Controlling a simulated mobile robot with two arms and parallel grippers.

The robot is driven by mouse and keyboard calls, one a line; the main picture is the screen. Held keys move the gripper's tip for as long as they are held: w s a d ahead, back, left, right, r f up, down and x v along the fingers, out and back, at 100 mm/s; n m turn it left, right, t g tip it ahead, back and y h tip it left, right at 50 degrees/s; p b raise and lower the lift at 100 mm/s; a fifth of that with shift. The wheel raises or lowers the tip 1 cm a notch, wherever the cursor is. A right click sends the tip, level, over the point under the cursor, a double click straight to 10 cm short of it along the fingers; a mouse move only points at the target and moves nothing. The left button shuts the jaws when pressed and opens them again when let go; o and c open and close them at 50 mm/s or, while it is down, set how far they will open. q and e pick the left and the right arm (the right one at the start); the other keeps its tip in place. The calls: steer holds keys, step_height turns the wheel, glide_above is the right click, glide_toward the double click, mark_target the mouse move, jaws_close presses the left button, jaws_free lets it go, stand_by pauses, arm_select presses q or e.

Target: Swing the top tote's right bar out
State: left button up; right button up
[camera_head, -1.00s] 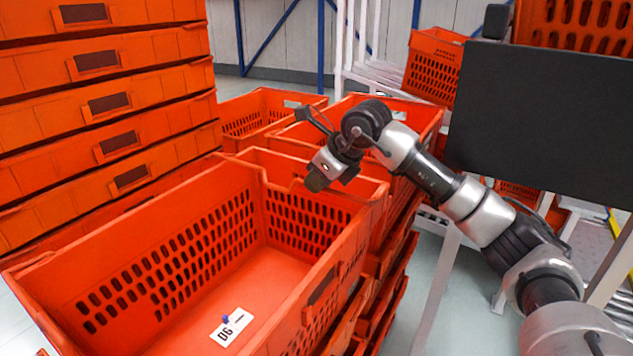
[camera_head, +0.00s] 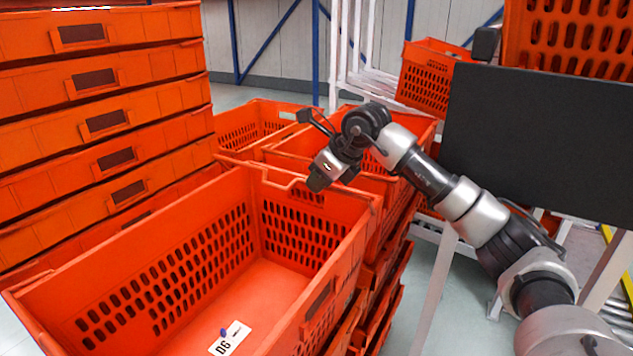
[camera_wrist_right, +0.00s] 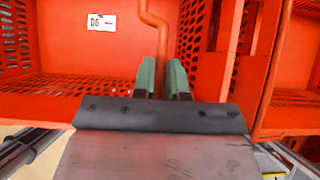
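The top tote (camera_head: 60,262) is a large open orange tote in the foreground of the head view, with slotted walls and a D6 label (camera_head: 230,338) on its floor. My right gripper (camera_head: 317,184) is at the tote's far end wall, over the rim. In the right wrist view, its two green fingers (camera_wrist_right: 163,78) stand close on either side of an orange bent bar (camera_wrist_right: 152,22), which fills the gap between them. The bar's lower end is hidden by the gripper. My left gripper is in neither view.
A tall stack of orange totes (camera_head: 115,158) stands at the left. More totes (camera_head: 255,125) stand behind the top tote. A dark panel (camera_head: 540,140) is at the right, beside white rack posts. The top tote's inside looks empty apart from the label and a small blue spot.

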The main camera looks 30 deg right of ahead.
steer(key=shift+w+d+r, duration=0.1)
steer(key=shift+w+d, duration=0.15)
steer(key=shift+d, duration=0.2)
steer(key=shift+w+d+r, duration=0.1)
steer(key=shift+w+d, duration=0.1)
steer(key=shift+d, duration=0.2)
steer(key=shift+p, duration=0.3)
steer(key=shift+w+d+r+p, duration=0.35)
steer(key=shift+d+r, duration=0.05)
steer(key=shift+d, duration=0.2)
steer(key=shift+d+r, duration=0.1)
